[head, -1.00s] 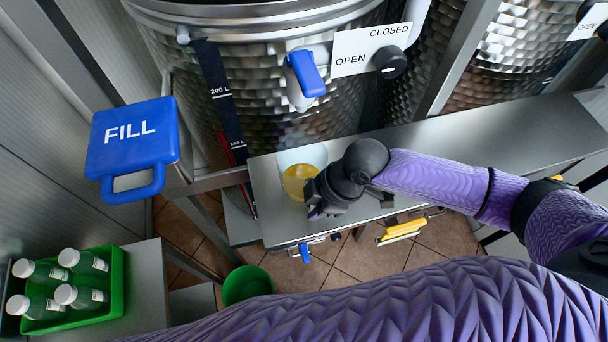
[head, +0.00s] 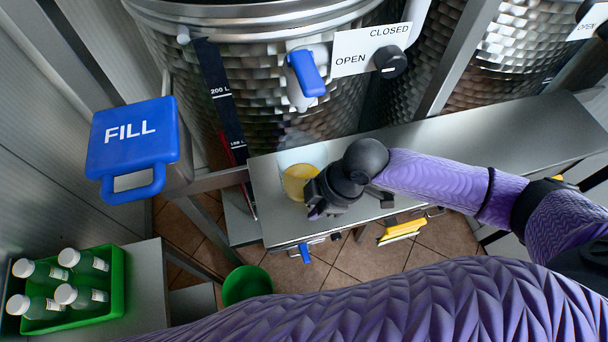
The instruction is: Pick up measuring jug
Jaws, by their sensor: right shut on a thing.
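The measuring jug (head: 296,176) is a clear vessel with yellow liquid in it. It is on the steel shelf below the big tank's tap, at the shelf's left part. My right gripper (head: 316,205) is at the jug's right side and is shut on it. The gripper's dark body hides the jug's right side and the exact contact. I cannot tell whether the jug's base touches the shelf. My left gripper is not in view.
The tap with a blue handle (head: 307,74) hangs above the jug. A blue FILL paddle (head: 132,140) is at left. A green crate (head: 118,285) of bottles stands on a steel table at lower left. A green bucket (head: 246,287) is on the floor. The shelf (head: 470,140) is clear to the right.

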